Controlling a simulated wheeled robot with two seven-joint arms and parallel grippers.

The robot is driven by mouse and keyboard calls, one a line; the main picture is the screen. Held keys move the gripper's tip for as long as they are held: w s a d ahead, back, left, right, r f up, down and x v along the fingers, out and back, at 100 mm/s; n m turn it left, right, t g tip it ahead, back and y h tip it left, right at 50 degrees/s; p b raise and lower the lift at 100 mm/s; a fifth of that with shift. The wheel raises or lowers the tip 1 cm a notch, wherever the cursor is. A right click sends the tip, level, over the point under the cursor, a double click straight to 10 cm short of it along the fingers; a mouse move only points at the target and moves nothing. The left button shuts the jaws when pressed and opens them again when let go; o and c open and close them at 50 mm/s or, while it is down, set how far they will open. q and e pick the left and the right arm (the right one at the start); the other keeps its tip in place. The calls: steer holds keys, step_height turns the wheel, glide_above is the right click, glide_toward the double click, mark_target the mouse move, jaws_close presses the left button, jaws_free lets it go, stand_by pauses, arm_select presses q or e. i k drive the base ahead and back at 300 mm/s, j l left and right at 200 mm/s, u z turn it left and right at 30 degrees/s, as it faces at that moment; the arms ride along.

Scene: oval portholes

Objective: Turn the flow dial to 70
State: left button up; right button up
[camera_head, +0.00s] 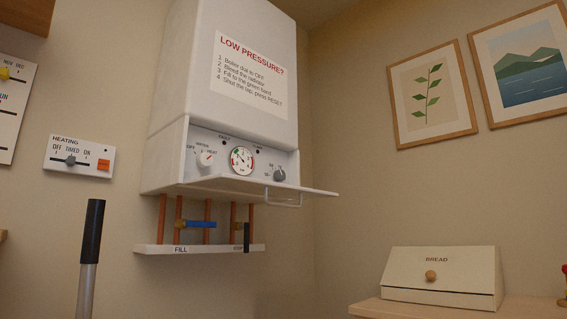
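The white boiler (235,80) hangs on the wall, with its lower flap (235,188) folded down below the control panel (240,155). A dark grey knob (279,175) sits at the right of the panel and looks like the flow dial. Small marks surround it, but they are too small to read, so I cannot tell its setting. A white selector knob (206,159) is at the panel's left, and a round gauge (241,160) sits between them. Neither of my grippers is in view.
Copper pipes and a blue lever (199,225) are under the boiler above a ledge marked FILL. A black-gripped pole (92,240) stands at the left. A heating switch plate (79,157) is on the wall. A bread box (441,278) sits on a counter at the right.

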mark_target(279, 175)
steer(key=i+l, duration=0.15)
steer(key=l, duration=0.15)
steer(key=i+l+u, duration=0.15)
steer(key=l, duration=0.15)
steer(key=i+l, duration=0.1)
steer(key=l, duration=0.15)
steer(key=i+l+u, duration=0.15)
steer(key=l, duration=0.2)
steer(key=k+j, duration=0.05)
